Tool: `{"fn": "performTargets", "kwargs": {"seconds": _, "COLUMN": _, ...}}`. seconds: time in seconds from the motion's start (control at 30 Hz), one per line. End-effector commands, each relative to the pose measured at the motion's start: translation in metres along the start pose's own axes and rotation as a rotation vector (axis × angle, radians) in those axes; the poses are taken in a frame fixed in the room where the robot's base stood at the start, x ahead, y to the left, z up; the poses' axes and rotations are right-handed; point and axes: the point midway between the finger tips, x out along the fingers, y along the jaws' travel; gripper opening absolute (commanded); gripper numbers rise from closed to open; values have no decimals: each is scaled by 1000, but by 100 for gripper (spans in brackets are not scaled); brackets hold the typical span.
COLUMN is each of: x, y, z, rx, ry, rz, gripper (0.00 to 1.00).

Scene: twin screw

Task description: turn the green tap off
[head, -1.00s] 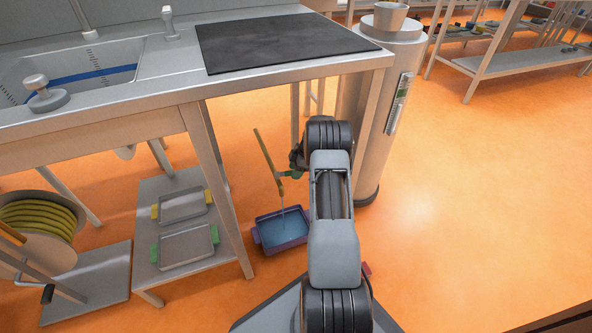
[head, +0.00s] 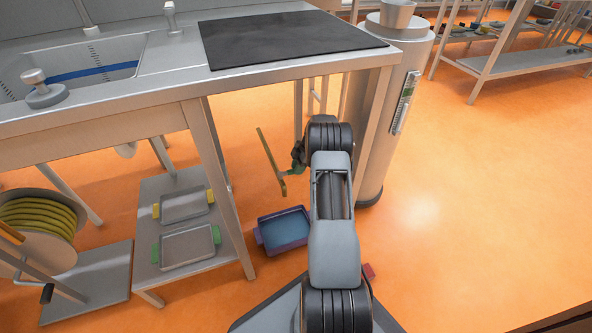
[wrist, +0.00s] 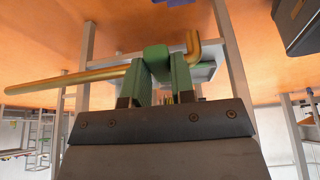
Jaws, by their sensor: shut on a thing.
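The green tap (head: 299,152) is on a brass pipe (head: 269,158) under the counter, mostly hidden behind my arm. In the wrist view, its green handle (wrist: 156,57) sits between the fingers of my gripper (wrist: 161,72), which is shut on it. The brass pipe runs out to the left there, and its bent spout (wrist: 194,46) is at the right. No water stream shows from the spout in the head view. A purple-rimmed tray (head: 262,239) with blue water in it stands on the floor below.
The steel counter (head: 120,100) with a black mat (head: 280,38) is above, its leg (head: 215,160) left of the tap. A grey cylinder (head: 392,130) stands close at the right. Two trays lie on the low shelf (head: 146,272). Open orange floor lies to the right.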

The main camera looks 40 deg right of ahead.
Motion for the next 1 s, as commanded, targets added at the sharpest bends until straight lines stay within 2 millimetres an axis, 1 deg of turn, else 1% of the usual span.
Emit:
{"fn": "performTargets", "kwargs": {"seconds": 0.03, "x": 3, "y": 0, "z": -2, "rx": -29, "ry": 7, "rz": -15, "gripper": 0}}
{"fn": "performTargets", "kwargs": {"seconds": 0.1, "x": 1, "y": 0, "z": -1, "rx": -51, "ry": 7, "rz": -24, "gripper": 0}}
{"fn": "performTargets", "kwargs": {"seconds": 0.33, "x": 2, "y": 1, "z": -5, "rx": -63, "ry": 4, "rz": -27, "gripper": 0}}
{"fn": "performTargets", "kwargs": {"seconds": 0.37, "x": 2, "y": 1, "z": -5, "rx": -64, "ry": 3, "rz": -27, "gripper": 25}}
{"fn": "performTargets", "kwargs": {"seconds": 0.6, "x": 3, "y": 2, "z": -7, "rx": -64, "ry": 4, "rz": -27, "gripper": 48}}
{"fn": "performTargets", "kwargs": {"seconds": 0.87, "x": 1, "y": 1, "z": -6, "rx": -60, "ry": 5, "rz": -26, "gripper": 49}}
{"fn": "performTargets", "kwargs": {"seconds": 0.97, "x": -7, "y": 2, "z": -6, "rx": -59, "ry": 5, "rz": -25, "gripper": 49}}
{"fn": "performTargets", "kwargs": {"seconds": 1.0, "x": -12, "y": 2, "z": -6, "rx": -59, "ry": 5, "rz": -24, "gripper": 49}}
